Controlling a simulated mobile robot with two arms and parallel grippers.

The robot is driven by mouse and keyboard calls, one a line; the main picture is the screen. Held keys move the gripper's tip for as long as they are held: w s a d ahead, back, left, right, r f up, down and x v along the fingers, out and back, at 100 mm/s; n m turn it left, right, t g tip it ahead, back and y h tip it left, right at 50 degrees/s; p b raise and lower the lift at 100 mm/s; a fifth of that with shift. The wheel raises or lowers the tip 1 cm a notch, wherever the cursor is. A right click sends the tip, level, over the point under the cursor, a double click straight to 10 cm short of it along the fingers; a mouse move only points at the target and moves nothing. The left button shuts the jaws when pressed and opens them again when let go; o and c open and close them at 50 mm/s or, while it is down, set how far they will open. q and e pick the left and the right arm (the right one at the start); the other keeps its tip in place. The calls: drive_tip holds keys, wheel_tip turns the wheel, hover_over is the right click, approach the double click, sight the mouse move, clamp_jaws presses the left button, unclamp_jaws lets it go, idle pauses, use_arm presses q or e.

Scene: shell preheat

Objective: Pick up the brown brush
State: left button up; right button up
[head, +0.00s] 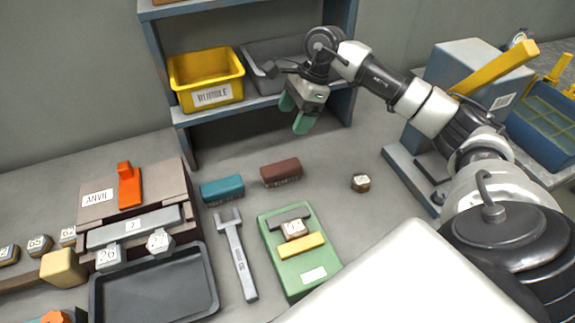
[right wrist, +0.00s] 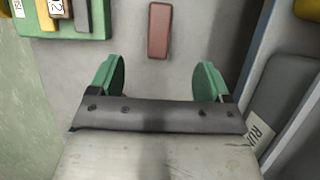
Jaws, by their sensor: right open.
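The brown brush (head: 281,172) is a small reddish-brown block lying on the table, right of a teal block (head: 222,189) of like shape. In the right wrist view the brown brush (right wrist: 158,30) lies ahead of the fingers, near the middle between them. My right gripper (head: 298,112) is above and behind the brush, by the shelf front, with green fingers pointing down. In the right wrist view the gripper (right wrist: 160,80) is open and empty, and does not touch the brush. My left gripper is not in view.
A blue-framed shelf (head: 270,103) with a yellow bin (head: 206,80) and a grey bin (head: 262,62) stands behind. The anvil block (head: 97,195) stands left.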

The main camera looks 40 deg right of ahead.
drive_tip(key=b+x, duration=0.4)
drive_tip(key=b, duration=0.4)
approach(279, 167)
drive_tip(key=shift+s+a+f, duration=0.35)
drive_tip(key=shift+f, duration=0.25)
drive_tip(key=shift+a+f+b, duration=0.1)
drive_tip(key=shift+f+b, duration=0.1)
drive_tip(key=shift+b, duration=0.1)
drive_tip(key=shift+a+f, duration=0.1)
drive_tip(key=shift+f, duration=0.2)
drive_tip(key=x, duration=0.3)
drive_tip(key=p+x, duration=0.1)
drive_tip(key=x, duration=0.2)
drive_tip(key=w+x, duration=0.1)
drive_tip(key=x, duration=0.2)
drive_tip(key=shift+a+f, duration=0.15)
drive_tip(key=shift+f, duration=0.2)
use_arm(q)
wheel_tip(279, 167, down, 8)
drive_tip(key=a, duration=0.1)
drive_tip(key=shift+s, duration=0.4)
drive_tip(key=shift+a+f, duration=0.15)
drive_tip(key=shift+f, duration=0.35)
use_arm(e)
drive_tip(key=shift+f, duration=0.25)
